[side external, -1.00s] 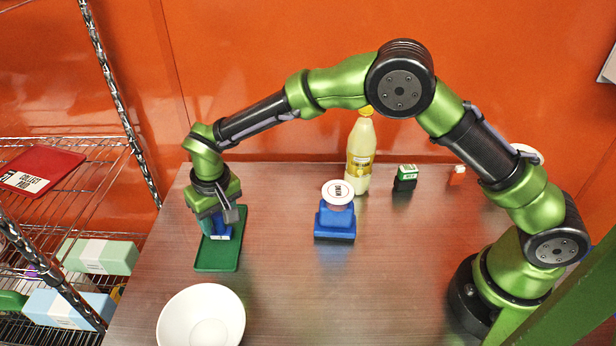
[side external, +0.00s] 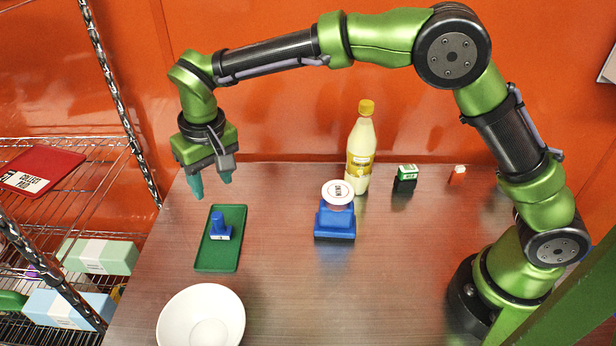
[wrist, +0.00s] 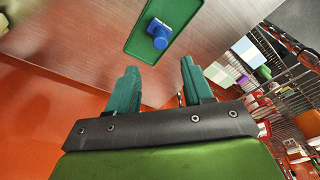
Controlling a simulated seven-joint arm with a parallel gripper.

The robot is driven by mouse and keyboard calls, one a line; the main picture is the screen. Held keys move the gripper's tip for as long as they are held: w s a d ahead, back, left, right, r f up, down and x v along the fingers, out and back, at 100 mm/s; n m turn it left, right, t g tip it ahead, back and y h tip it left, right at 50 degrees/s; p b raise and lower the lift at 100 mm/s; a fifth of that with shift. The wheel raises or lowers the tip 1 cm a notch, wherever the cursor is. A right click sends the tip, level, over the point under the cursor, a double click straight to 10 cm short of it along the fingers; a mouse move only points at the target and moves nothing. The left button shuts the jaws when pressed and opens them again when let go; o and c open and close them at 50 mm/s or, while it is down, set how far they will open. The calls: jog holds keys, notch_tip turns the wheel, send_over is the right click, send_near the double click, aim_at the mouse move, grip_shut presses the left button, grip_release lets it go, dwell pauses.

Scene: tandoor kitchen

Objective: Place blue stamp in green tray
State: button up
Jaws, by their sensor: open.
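The blue stamp (side external: 219,227) stands upright inside the green tray (side external: 226,262), near its middle. In the wrist view the blue stamp (wrist: 159,36) also sits on the green tray (wrist: 138,48), apart from the fingers. My gripper (side external: 211,186) is open and empty, raised above and behind the tray. In the wrist view my gripper's two teal fingers (wrist: 158,82) are spread with nothing between them.
A white bowl (side external: 202,318) stands in front of the tray. A blue block (side external: 335,222) with a round white-topped item (side external: 338,192) is right of it. A bottle (side external: 360,152), a green-and-black stamp (side external: 405,179) and a small orange item (side external: 457,175) stand farther back. A wire shelf (side external: 70,200) is at left.

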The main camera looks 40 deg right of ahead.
jog(key=s+d+r+m+t+y, duration=0.1)
jog(key=s+d+r, duration=0.3)
jog(key=d+r, duration=0.45)
jog(key=s+d+m+t, duration=0.1)
jog(key=s+d+t, duration=0.1)
jog(key=s+d, duration=0.5)
jog(key=s+d+m+t+y, duration=0.1)
jog(key=s+d+m+t, duration=0.1)
jog(key=s+d, duration=0.5)
jog(key=s, duration=0.5)
jog(key=shift+d+r, duration=0.4)
